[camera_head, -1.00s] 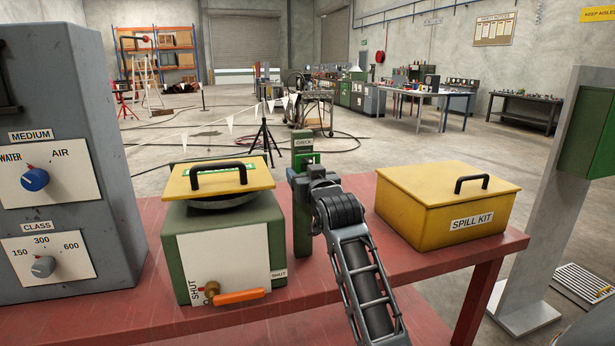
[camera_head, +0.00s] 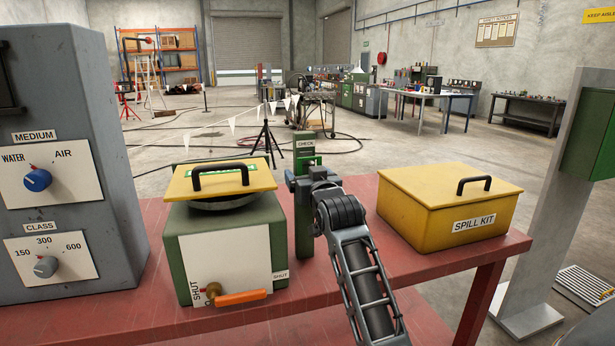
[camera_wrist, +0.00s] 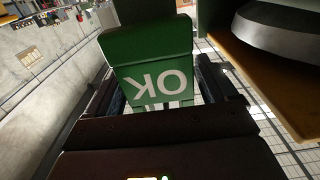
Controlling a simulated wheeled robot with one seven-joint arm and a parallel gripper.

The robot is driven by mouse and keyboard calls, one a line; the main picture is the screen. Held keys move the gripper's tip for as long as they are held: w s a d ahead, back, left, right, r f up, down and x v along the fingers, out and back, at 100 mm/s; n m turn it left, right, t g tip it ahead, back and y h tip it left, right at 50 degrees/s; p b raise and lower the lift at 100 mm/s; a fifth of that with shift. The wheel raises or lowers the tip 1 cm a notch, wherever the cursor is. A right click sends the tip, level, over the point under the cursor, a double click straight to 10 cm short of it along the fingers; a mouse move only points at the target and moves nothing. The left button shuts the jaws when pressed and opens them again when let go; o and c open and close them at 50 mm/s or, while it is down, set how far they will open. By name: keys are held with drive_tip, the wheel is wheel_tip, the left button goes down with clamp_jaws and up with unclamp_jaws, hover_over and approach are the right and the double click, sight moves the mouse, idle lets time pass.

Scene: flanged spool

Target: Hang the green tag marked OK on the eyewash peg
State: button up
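The green tag (camera_wrist: 154,70) reads OK in white, upside down in the wrist view. My gripper (camera_wrist: 162,92) has one dark finger on each side of it, close against its edges. In the head view the tag (camera_head: 308,160) is a small green and white patch just below the CHECK label on a green post (camera_head: 304,225), and my gripper (camera_head: 318,180) is right in front of the post. Whether tag and post touch is hidden. The green box (camera_head: 228,240) with a bowl and a yellow lid (camera_head: 220,181) stands left of the post. I cannot make out the eyewash peg.
A yellow spill kit box (camera_head: 450,205) stands right of my arm on the red table (camera_head: 340,285). A grey cabinet (camera_head: 70,150) with dials stands at the left. An orange-handled valve (camera_head: 240,297) sticks out in front of the green box.

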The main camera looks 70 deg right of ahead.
drive_tip(key=shift+o, duration=0.8)
drive_tip(key=b+v, duration=0.1)
drive_tip(key=v, duration=0.6)
drive_tip(key=shift+s+a, duration=0.2)
drive_tip(key=shift+a, duration=0.1)
